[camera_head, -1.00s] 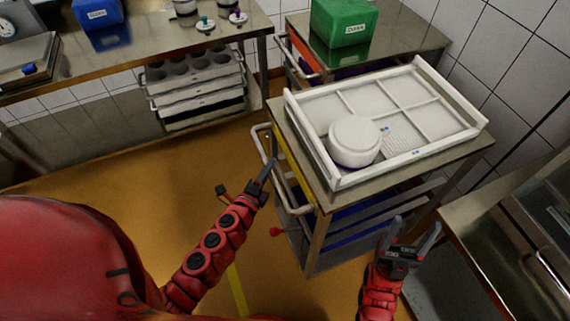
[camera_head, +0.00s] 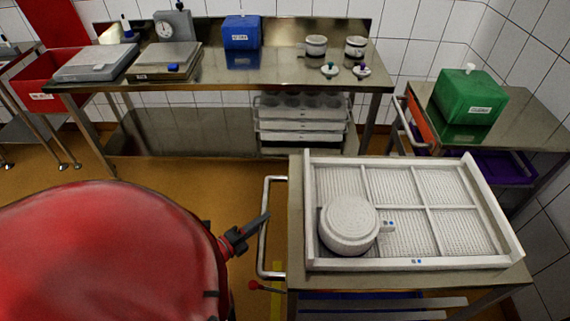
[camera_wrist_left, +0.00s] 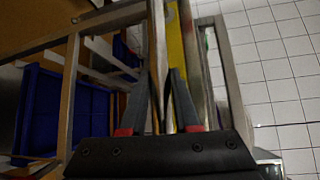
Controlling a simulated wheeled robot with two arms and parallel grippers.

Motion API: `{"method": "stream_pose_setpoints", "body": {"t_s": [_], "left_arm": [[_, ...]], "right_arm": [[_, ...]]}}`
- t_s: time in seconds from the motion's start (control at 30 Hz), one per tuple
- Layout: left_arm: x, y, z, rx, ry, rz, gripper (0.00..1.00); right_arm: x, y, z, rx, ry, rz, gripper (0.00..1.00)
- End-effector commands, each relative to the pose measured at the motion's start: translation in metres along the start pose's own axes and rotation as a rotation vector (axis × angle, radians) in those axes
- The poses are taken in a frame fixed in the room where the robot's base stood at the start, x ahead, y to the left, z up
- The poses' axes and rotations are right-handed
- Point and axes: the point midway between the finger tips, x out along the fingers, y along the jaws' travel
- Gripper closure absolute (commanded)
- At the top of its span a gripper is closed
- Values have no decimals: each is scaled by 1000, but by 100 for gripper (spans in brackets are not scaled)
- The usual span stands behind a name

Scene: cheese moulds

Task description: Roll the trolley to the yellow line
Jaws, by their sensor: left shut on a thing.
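The trolley (camera_head: 296,225) has a steel top and stands at the right of the head view, with a rail handle (camera_head: 264,190) on its left side. My left gripper (camera_head: 264,222) is at this handle and shut on it. In the left wrist view, the two fingers (camera_wrist_left: 160,105) close on the upright bar of the handle, with the trolley's frame behind. My right gripper is out of view.
A white divided tray (camera_head: 395,264) with a round white mould (camera_head: 349,225) lies on the trolley. A long steel bench (camera_head: 280,77) runs behind. A side table (camera_head: 535,135) with a green box (camera_head: 468,103) stands at the back right. Orange floor lies open to the left.

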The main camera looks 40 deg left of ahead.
Motion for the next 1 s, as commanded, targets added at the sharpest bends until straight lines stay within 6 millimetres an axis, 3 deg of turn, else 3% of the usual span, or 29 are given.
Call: {"method": "stream_pose_setpoints", "body": {"t_s": [0.1,0.3,0.87,0.9,1.0], "left_arm": [[-16,6,17,1,-7,6,100],[-31,10,32,2,-4,5,100],[-37,11,38,2,1,0,100],[-37,11,38,2,1,0,63],[-37,10,38,2,2,0,45]], "right_arm": [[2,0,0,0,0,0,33],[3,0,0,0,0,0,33],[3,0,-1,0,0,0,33],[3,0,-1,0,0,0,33],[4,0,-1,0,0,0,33]]}}
